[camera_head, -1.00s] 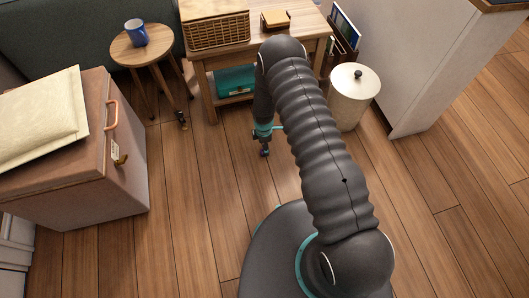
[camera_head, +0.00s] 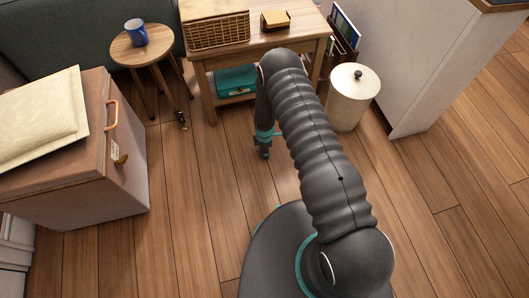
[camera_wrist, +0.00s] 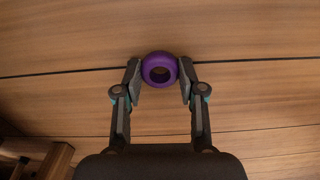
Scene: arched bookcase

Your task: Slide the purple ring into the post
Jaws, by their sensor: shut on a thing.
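The purple ring (camera_wrist: 146,73) is between the fingertips of my gripper (camera_wrist: 159,82) in the wrist view. Both fingers touch its sides and are shut on it. The ring's hole faces the camera, and wooden floor shows through and around it. In the head view my gripper (camera_head: 264,152) hangs low over the floor in front of the wooden table, partly behind my arm. The ring cannot be made out there. A small dark upright object, perhaps the post (camera_head: 182,120), stands on the floor near the stool; I cannot tell for sure.
A wooden table (camera_head: 284,46) with a wicker basket (camera_head: 218,32) stands behind my gripper. A round stool (camera_head: 133,52) with a blue mug (camera_head: 136,32) is left of it. A lidded bin (camera_head: 350,103) stands right. A large box (camera_head: 128,185) is far left. Floor between is clear.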

